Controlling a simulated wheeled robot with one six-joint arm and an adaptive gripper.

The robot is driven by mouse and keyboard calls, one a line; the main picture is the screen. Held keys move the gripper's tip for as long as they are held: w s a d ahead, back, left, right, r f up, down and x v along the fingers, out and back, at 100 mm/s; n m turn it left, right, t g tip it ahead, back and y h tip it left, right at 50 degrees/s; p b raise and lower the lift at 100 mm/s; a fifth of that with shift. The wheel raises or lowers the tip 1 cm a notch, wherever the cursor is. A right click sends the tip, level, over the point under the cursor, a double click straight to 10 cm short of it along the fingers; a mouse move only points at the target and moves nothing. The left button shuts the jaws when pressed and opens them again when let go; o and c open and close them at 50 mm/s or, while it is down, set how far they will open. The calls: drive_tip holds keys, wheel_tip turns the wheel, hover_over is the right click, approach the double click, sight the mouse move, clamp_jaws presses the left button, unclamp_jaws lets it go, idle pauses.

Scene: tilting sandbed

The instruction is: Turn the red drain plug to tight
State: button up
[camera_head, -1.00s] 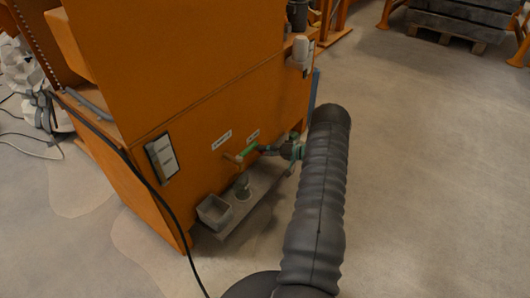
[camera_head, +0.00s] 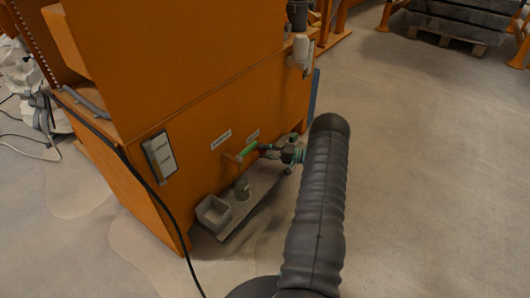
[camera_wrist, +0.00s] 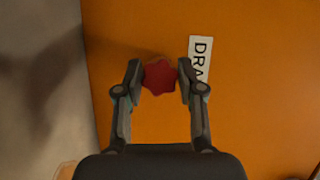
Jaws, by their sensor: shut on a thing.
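The red drain plug (camera_wrist: 159,77) is a lobed knob on the orange panel, seen face-on in the wrist view. My gripper (camera_wrist: 159,80) has one finger on each side of it and is shut on it. A white label (camera_wrist: 199,62) with the letters "DRA" showing is on the panel right beside the right finger. In the head view my gripper (camera_head: 266,150) is at the lower front of the orange cabinet, and the plug is too small or hidden to make out there.
A black cable (camera_head: 150,190) hangs at the left.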

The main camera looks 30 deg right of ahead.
drive_tip(key=o, duration=1.1)
drive_tip(key=shift+d, duration=0.1)
drive_tip(key=v, duration=1.1)
drive_tip(key=shift+s+d, duration=0.2)
drive_tip(key=shift+s, duration=0.2)
